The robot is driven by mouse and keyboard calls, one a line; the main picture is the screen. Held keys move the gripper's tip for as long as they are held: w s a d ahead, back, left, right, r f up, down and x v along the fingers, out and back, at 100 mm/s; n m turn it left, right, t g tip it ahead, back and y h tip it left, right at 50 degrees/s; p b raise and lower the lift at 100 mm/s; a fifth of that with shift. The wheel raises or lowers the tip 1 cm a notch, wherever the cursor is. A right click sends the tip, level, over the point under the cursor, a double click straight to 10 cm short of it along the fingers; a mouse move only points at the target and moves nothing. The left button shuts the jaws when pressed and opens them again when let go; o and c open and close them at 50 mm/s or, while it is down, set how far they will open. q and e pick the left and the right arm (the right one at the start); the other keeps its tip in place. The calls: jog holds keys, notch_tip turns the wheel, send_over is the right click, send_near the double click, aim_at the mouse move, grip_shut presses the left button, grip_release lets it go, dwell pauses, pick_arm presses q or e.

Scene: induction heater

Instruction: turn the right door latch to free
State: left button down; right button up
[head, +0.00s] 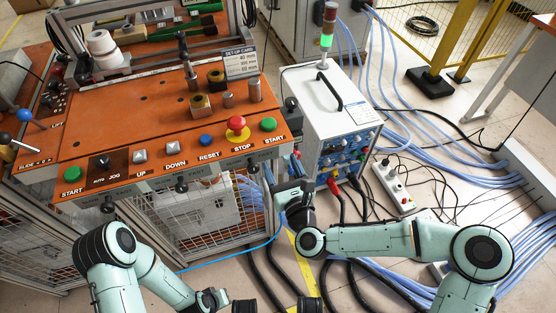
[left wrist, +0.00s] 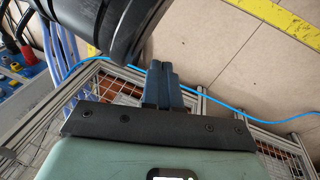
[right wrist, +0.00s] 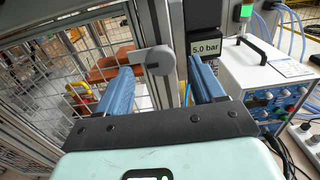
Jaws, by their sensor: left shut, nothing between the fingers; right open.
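The right door latch (right wrist: 160,61) is a grey round knob with a short lever pointing left, roughly level, on the metal frame post in the right wrist view. My right gripper (right wrist: 160,80) is open, its two blue fingers on either side of the latch and apart from it as far as I can see. In the head view my right gripper (head: 285,178) is at the front right corner of the orange machine; the latch is hidden there. The mesh door (right wrist: 50,85) lies left of the latch. My left gripper (left wrist: 162,84) is shut and empty in the left wrist view.
A white power unit (head: 330,110) with cables stands right of the machine. The orange control panel (head: 120,115) is above the doors. Blue hoses and black cables cover the floor at right.

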pick_arm(q)
jog(key=shift+s+f+g, duration=0.3)
jog(key=shift+s+f, duration=0.35)
jog(key=shift+s, duration=0.1)
pick_arm(e)
jog(key=shift+x, duration=1.5)
jog(key=shift+c, duration=0.3)
jog(key=c, duration=1)
jog(key=shift+o, duration=0.2)
pick_arm(q)
jog(key=shift+w+r, duration=0.15)
pick_arm(e)
jog(key=shift+a+f+n, duration=0.1)
jog(key=shift+f+n, duration=0.05)
jog(key=shift+n, duration=4.35)
jog(key=shift+a+f+n, duration=0.1)
jog(key=shift+f+n, duration=0.05)
jog(key=shift+n, duration=4.35)
